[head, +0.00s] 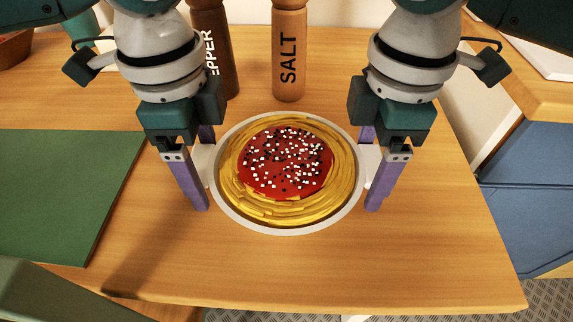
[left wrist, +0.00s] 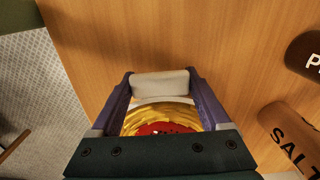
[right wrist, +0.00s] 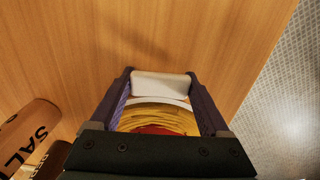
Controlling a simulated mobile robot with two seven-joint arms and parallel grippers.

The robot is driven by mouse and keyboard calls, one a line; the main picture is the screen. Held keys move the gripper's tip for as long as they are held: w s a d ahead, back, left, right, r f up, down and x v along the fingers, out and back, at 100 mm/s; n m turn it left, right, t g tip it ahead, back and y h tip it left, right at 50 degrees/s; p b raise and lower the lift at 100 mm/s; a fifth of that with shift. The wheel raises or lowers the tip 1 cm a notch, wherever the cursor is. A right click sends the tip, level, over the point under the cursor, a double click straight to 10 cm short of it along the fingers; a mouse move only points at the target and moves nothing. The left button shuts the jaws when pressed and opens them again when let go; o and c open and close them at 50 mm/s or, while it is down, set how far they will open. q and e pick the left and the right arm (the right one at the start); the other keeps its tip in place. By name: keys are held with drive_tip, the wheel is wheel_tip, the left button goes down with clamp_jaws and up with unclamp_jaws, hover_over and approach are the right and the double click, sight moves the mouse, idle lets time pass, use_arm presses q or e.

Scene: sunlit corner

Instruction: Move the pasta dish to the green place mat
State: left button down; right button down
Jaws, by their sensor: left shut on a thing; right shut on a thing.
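The pasta dish (head: 287,219) is a round white dish of yellow pasta with red sauce and black and white bits on top. It has a white handle on each side. My left gripper (head: 199,178) is shut on its left handle, which also shows in the left wrist view (left wrist: 160,84). My right gripper (head: 374,178) is shut on its right handle, which also shows in the right wrist view (right wrist: 160,86). I cannot tell whether the dish touches the table. The green place mat (head: 62,190) lies flat on the left, apart from the dish and bare where visible.
A brown pepper mill (head: 229,60) and a lighter salt mill (head: 289,50) stand close behind the dish. The wooden table (head: 300,265) is clear between dish and mat. Its front edge lies near the bottom of the head view. A blue cabinet (head: 530,200) stands at right.

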drive_tip(key=shift+r, duration=0.1)
idle(0.3)
